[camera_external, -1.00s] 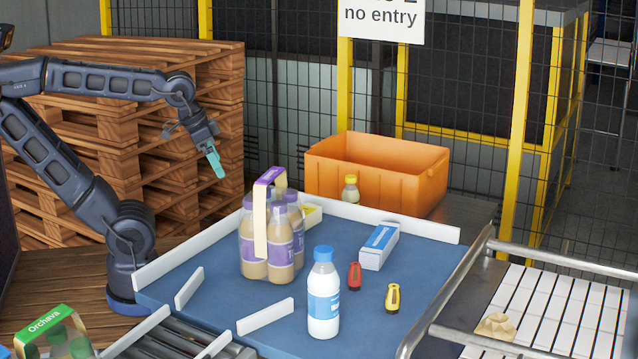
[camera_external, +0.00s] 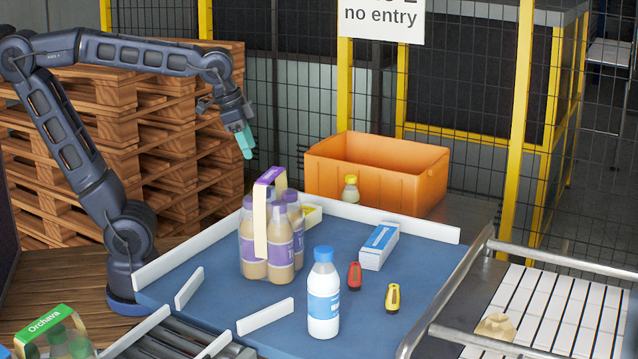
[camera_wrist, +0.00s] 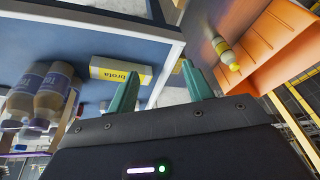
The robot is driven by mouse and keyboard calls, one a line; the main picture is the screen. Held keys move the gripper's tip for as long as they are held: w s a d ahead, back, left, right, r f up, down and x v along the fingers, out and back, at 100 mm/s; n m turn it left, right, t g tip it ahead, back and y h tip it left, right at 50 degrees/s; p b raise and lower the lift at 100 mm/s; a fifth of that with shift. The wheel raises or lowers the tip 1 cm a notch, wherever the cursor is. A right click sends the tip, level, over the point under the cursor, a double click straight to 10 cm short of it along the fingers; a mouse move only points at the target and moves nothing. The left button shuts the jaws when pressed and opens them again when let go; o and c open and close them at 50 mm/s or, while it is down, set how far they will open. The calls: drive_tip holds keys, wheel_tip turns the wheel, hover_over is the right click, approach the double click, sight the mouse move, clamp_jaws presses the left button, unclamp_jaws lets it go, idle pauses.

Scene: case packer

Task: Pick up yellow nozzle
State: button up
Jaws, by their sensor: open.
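My gripper (camera_external: 244,142) is raised over the far left part of the table, well away from the nozzle, with teal fingers pointing down. In the wrist view my gripper (camera_wrist: 158,70) has its fingers spread, with nothing between them. I cannot make out the nozzle in the wrist view.
A bottle pack (camera_external: 267,235) with a tall handle stands below my gripper. A white bottle (camera_external: 323,300), a blue-white box (camera_external: 379,247) and a yellow box (camera_wrist: 120,73) are on the table (camera_external: 215,290). An orange crate (camera_external: 420,187) and a yellow-capped bottle (camera_external: 350,189) are behind.

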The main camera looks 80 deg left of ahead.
drive_tip(key=w+d+r+m+g, duration=0.1)
drive_tip(key=w+d+r+m, duration=0.3)
drive_tip(key=w+d, duration=0.65)
drive_tip(key=m+g, duration=0.3)
drive_tip(key=m, duration=0.8)
hover_over(390, 280)
drive_tip(key=f, duration=0.7)
drive_tip(key=shift+s+a+f, duration=0.1)
drive_tip(key=shift+s+a, duration=0.05)
drive_tip(key=shift+s, duration=0.1)
wheel_tip(390, 280, down, 5)
drive_tip(key=shift+f, duration=0.1)
drive_tip(key=shift+w+f, duration=0.15)
drive_tip(key=shift+f, duration=1.25)
drive_tip(key=shift+w+f, duration=0.1)
drive_tip(key=shift+f, duration=1.25)
drive_tip(key=c, duration=1.1)
